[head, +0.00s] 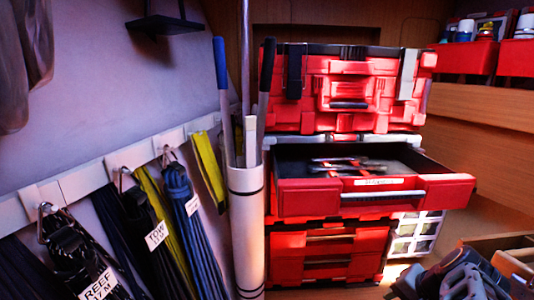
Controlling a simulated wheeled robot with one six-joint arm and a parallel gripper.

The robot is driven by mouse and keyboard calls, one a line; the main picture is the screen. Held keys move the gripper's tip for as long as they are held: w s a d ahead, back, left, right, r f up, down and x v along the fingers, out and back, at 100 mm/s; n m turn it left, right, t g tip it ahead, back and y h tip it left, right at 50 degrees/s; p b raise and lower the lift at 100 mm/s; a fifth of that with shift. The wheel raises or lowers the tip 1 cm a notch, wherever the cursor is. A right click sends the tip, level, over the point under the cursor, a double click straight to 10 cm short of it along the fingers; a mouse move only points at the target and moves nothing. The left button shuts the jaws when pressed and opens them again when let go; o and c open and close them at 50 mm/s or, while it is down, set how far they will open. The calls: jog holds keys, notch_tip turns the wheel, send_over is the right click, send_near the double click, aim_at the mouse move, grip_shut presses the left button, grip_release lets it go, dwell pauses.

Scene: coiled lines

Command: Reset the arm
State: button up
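Coiled lines hang from hooks on a pale rail (85,188) along the left wall. A black coil (72,250) carries a tag reading "REEF" and a length in M. A dark coil (145,215) beside it carries a "TOW" tag. A blue coil (180,195) with a white tag hangs further right. Yellow straps (207,170) hang near it.
A white tube (246,230) holds upright poles. A red tool chest (345,95) stands behind, its drawer (375,195) pulled out with tools inside. Dark grey, unclear shapes (465,280) fill the bottom right by a wooden box (515,262). Red bins (472,57) sit top right.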

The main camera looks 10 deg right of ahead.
jog(key=w+a+r+n+p, duration=0.1)
jog(key=a+r+n+p, duration=0.1)
jog(key=a+n, duration=0.4)
jog(key=w+a+r+n+g+h+p, duration=0.1)
jog(key=a+r+n+p, duration=0.2)
jog(key=a, duration=0.7)
jog(key=n+p, duration=0.2)
jog(key=n, duration=0.1)
jog(key=shift+a, duration=0.25)
jog(key=shift+w+d+r, duration=0.1)
